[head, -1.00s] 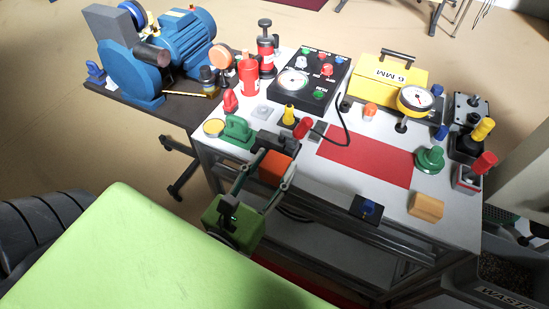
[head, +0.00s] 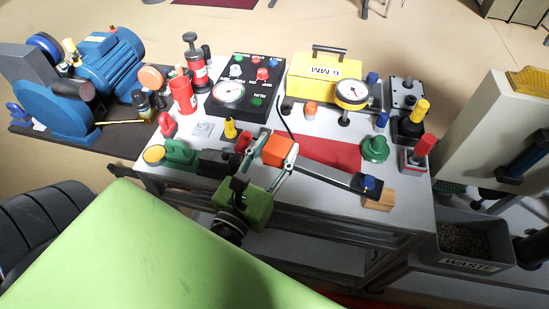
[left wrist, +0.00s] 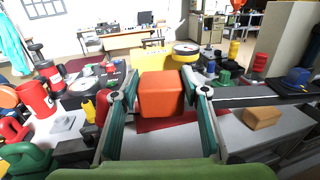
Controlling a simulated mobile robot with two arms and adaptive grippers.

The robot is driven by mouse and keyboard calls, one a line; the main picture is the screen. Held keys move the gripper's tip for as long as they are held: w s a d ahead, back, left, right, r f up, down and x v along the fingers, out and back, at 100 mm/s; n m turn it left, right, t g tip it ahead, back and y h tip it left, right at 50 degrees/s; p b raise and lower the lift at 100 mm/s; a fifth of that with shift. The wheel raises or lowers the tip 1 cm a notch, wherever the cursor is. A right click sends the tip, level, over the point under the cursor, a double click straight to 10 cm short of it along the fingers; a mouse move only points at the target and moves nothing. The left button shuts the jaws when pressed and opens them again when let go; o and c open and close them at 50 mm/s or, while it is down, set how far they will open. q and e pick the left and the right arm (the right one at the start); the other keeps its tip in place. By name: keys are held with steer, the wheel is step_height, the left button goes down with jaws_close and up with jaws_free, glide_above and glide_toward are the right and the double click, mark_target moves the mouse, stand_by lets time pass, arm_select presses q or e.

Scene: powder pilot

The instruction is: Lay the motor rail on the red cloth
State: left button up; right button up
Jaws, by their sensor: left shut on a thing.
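The motor rail (head: 333,176) is a long pale bar with dark ends, a blue knob (head: 368,183) at its right end and an orange block (head: 279,150) on it. My left gripper (head: 277,157) is shut on the orange block, which also shows between the fingers in the left wrist view (left wrist: 161,95). The rail appears raised above the table, slanting across its front part. The red cloth (head: 335,150) lies flat just behind the rail, partly hidden by the rail and gripper. It also shows in the left wrist view (left wrist: 150,125). My right gripper is not in view.
A wooden block (head: 379,200) lies under or just in front of the rail's right end. A green knob (head: 374,150) stands right of the cloth, a yellow box (head: 318,84) and gauge (head: 352,92) behind it. Small green and red parts crowd the left.

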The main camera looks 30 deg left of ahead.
arm_select(q)
steer(key=w+a+r+n+y+p, duration=0.1)
steer(key=w+a+r+y+p, duration=0.15)
steer(key=w+r, duration=0.2)
steer(key=w+a+r+n+y+p, duration=0.1)
steer(key=w+a+r+p, duration=0.15)
steer(key=w, duration=0.35)
step_height(320, 180, down, 12)
steer(key=w+b, duration=0.2)
steer(key=b, duration=0.9)
steer(key=shift+w+a+g, duration=0.25)
steer(key=shift+a+g, duration=0.05)
steer(key=shift+a, duration=0.1)
steer(key=shift+n, duration=0.3)
steer(key=shift+f+b, duration=2.1)
steer(key=shift+f, duration=1.85)
steer(key=shift+f+b, duration=0.4)
steer(key=shift+f, duration=0.15)
steer(key=shift+s+f, duration=0.1)
steer(key=shift+f, duration=0.1)
